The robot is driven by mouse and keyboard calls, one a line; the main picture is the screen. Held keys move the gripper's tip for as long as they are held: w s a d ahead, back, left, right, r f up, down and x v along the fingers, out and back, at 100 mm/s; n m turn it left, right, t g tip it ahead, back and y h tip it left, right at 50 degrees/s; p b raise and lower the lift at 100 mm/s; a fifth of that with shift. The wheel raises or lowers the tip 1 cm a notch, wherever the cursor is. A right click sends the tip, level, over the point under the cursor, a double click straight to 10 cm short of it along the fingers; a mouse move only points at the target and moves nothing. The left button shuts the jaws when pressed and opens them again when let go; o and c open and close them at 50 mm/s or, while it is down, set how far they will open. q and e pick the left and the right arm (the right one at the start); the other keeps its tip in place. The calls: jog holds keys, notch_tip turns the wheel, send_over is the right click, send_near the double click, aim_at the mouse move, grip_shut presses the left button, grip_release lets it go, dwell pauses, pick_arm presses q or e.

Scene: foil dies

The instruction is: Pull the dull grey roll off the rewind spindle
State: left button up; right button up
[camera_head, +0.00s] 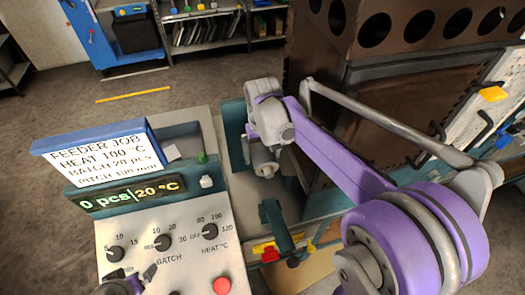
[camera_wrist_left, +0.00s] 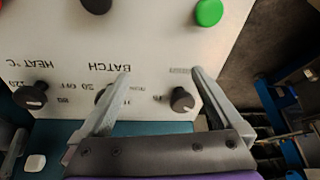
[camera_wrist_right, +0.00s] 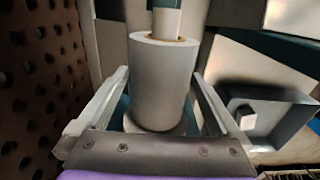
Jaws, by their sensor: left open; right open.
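In the right wrist view a dull grey roll (camera_wrist_right: 163,85) stands on a spindle (camera_wrist_right: 166,22), whose pale core and teal end show above it. My right gripper (camera_wrist_right: 161,73) is open, with one finger on each side of the roll; whether either finger touches it I cannot tell. In the head view my right gripper's fingers are mostly hidden by its wrist, at the teal machine. My left gripper (camera_wrist_left: 160,72) is open and empty over the control panel (camera_wrist_left: 150,50), near the BATCH knob; only part of it shows at the head view's bottom edge.
A sign (camera_head: 98,155) reads FEEDER JOB, HEAT 100 °C, BATCH 20 pcs; the display (camera_head: 130,195) reads 0 pcs, 20 °C. A red button (camera_head: 222,286) sits on the panel. A brown perforated cabinet (camera_head: 400,60) stands close beside my right arm. Open floor lies behind at left.

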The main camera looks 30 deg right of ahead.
aim_at(271, 177)
jog(key=c, duration=1.4)
jog(key=shift+r, duration=0.1)
jog(key=shift+c, duration=0.2)
pick_arm(q)
jog(key=shift+r, duration=0.15)
pick_arm(e)
jog(key=shift+r, duration=0.15)
pick_arm(q)
jog(key=shift+w, duration=0.1)
pick_arm(e)
jog(key=shift+s, duration=0.1)
